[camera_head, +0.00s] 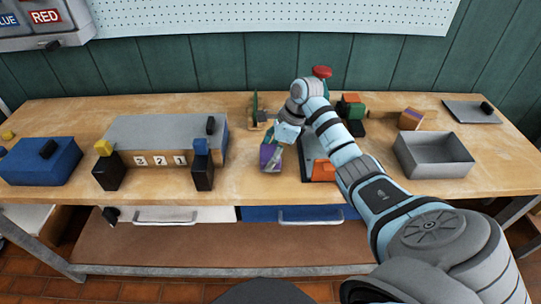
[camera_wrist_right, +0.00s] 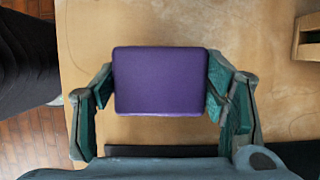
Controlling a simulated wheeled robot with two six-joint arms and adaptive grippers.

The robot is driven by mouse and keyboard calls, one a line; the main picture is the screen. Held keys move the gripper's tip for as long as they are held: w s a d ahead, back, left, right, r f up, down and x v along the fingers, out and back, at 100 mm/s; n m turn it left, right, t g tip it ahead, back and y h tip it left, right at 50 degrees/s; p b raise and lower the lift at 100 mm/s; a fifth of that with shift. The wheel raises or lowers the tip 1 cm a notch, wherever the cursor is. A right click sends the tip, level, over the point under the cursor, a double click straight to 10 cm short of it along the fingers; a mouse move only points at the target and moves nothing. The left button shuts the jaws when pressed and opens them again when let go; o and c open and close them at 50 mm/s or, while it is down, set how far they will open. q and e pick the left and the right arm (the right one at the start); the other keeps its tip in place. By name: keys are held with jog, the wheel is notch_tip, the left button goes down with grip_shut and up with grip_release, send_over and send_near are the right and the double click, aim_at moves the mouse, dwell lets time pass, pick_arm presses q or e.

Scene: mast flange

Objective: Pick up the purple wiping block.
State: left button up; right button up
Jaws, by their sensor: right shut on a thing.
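The purple wiping block (camera_wrist_right: 160,80) shows in the right wrist view as a flat purple rectangle with rounded corners, between my two fingers. In the head view the purple block (camera_head: 268,157) is at the middle of the bench near its front part, under my right gripper (camera_head: 278,150). My right gripper (camera_wrist_right: 162,100) is shut on it, with a green-padded finger at each side. I cannot tell whether the block touches the bench or is just above it. My left gripper is not in view.
A grey open bin (camera_head: 434,155) stands at the right. A grey box with numbered signs (camera_head: 160,160) and a blue box (camera_head: 40,162) stand at the left. An orange block (camera_head: 324,171) and several coloured pieces lie near my right arm. The bench front (camera_head: 250,190) is clear.

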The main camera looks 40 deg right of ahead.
notch_tip(320, 180, up, 11)
jog(key=p, duration=0.1)
notch_tip(320, 180, up, 8)
jog(key=p, duration=0.8)
send_over(270, 152)
jog(key=shift+s+r, duration=0.15)
jog(key=shift+r, duration=0.05)
jog(key=shift+f, duration=0.1)
jog(key=o, duration=0.8)
jog(key=shift+a, duration=0.1)
jog(key=c, duration=0.5)
